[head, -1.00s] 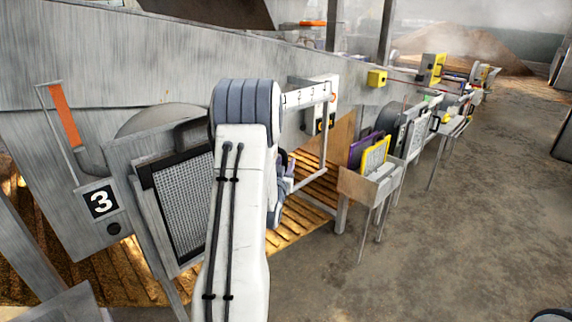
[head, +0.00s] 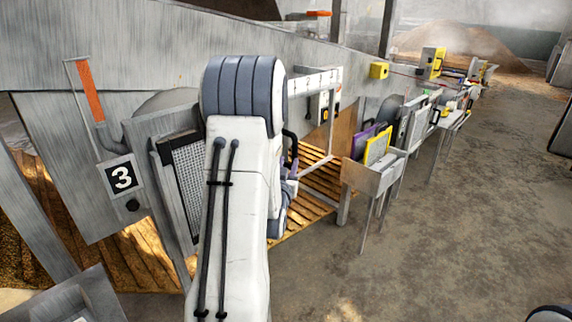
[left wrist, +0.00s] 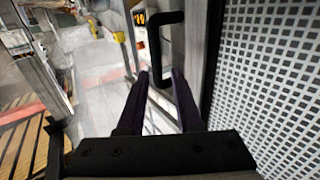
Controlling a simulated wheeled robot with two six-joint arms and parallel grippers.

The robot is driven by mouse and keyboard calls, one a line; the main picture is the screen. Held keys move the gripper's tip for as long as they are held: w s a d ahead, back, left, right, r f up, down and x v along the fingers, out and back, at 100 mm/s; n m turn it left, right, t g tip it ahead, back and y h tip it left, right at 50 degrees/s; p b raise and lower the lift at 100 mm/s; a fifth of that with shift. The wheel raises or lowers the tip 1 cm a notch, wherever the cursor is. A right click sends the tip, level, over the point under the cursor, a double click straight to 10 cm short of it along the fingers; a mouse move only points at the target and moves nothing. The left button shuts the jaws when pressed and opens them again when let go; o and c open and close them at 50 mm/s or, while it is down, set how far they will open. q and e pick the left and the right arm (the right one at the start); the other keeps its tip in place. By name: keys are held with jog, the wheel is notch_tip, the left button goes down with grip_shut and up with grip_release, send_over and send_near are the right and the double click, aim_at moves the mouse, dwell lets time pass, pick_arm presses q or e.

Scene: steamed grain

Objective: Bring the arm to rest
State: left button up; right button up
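My left arm (head: 235,220) reaches up and forward through the middle of the head view, and its gripper is mostly hidden behind it. In the left wrist view my left gripper (left wrist: 161,76) has two dark purple fingers standing apart. A black handle (left wrist: 166,20) shows just beyond the fingertips, near the right finger; whether it touches is unclear. No object is clearly held. A mesh screen panel (left wrist: 275,75) fills the right of that view. It also shows in the head view (head: 190,180), partly behind my arm. My right gripper is out of view.
A metal machine wall (head: 150,50) runs along the left, with a number 3 plate (head: 122,177) and an orange-handled lever (head: 90,92). A metal stand (head: 372,180) holds purple and yellow framed screens.

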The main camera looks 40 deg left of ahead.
pick_arm(q)
jog(key=shift+w+d, duration=0.1)
dwell(0.3)
jog(key=d+f+m+g+h, duration=0.1)
jog(key=d+m+g+h, duration=0.15)
jog(key=d, duration=0.65)
jog(key=d+f+m+g+h+p, duration=0.15)
jog(key=d+h, duration=0.25)
jog(key=d, duration=0.6)
jog(key=d+f+m+g+h, duration=0.2)
jog(key=d+h, duration=0.1)
jog(key=d, duration=0.6)
jog(key=s+d+m+g+h, duration=0.2)
jog(key=s+d+m+g, duration=0.25)
jog(key=s+d, duration=0.8)
jog(key=s+r+m+g+y+p, duration=0.1)
jog(key=s+m+g, duration=0.2)
jog(key=s, duration=1.2)
jog(key=shift+s+a+r+g, duration=0.2)
jog(key=shift+s+g, duration=0.15)
jog(key=shift+g, duration=0.7)
jog(key=shift+a+y, duration=0.1)
jog(key=shift+y, duration=0.15)
